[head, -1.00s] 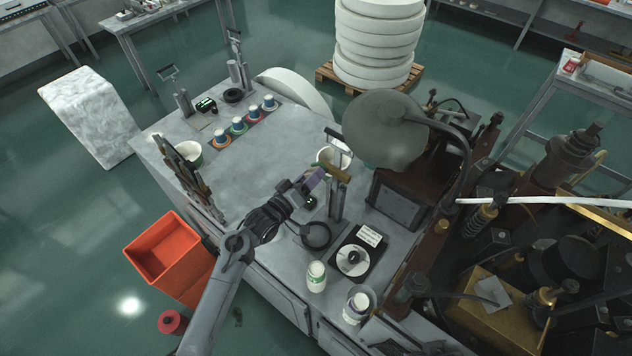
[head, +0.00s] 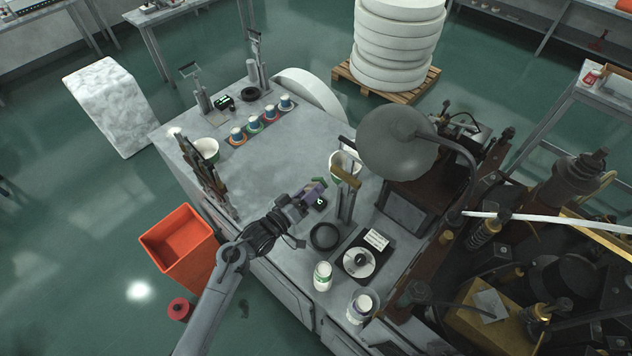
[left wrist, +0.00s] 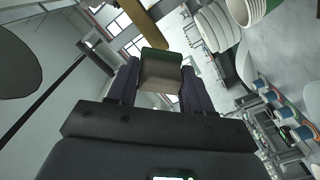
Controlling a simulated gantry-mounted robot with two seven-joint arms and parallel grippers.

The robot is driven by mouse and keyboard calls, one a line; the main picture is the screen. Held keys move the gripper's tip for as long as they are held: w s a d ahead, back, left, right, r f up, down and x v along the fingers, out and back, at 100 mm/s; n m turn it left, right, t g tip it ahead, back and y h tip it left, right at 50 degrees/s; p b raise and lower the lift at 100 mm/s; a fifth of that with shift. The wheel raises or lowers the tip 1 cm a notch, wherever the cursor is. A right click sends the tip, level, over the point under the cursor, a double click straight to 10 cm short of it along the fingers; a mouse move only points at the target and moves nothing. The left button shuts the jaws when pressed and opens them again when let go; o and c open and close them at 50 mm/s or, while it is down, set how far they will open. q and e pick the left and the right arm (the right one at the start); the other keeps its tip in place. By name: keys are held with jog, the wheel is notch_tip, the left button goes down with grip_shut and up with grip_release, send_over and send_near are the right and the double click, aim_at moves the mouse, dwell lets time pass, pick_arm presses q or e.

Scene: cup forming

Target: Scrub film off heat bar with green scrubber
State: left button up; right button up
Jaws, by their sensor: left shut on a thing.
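The green scrubber (left wrist: 161,70) is a small block with a green layer on top of a tan body, held between the fingers of my left gripper in the left wrist view. In the head view my left gripper (head: 309,193) is at the worktable's front edge, just left of the post that carries the brass-coloured heat bar (head: 345,176). The heat bar (left wrist: 143,15) also shows beyond the scrubber in the left wrist view. A gap shows between scrubber and bar. I cannot make out any film on the bar. My right gripper is out of view.
A white cup (head: 343,164) stands behind the bar post. A lamp with a large grey shade (head: 398,143) hangs to the right. A black ring (head: 326,237), a dial box (head: 361,259) and a can (head: 322,276) lie in front. The table's middle left (head: 265,165) is clear.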

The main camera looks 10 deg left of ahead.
pick_arm(q)
jog(key=shift+s+a, duration=0.2)
jog(key=shift+s, duration=0.15)
jog(key=shift+p+v, duration=0.65)
jog(key=shift+v, duration=0.85)
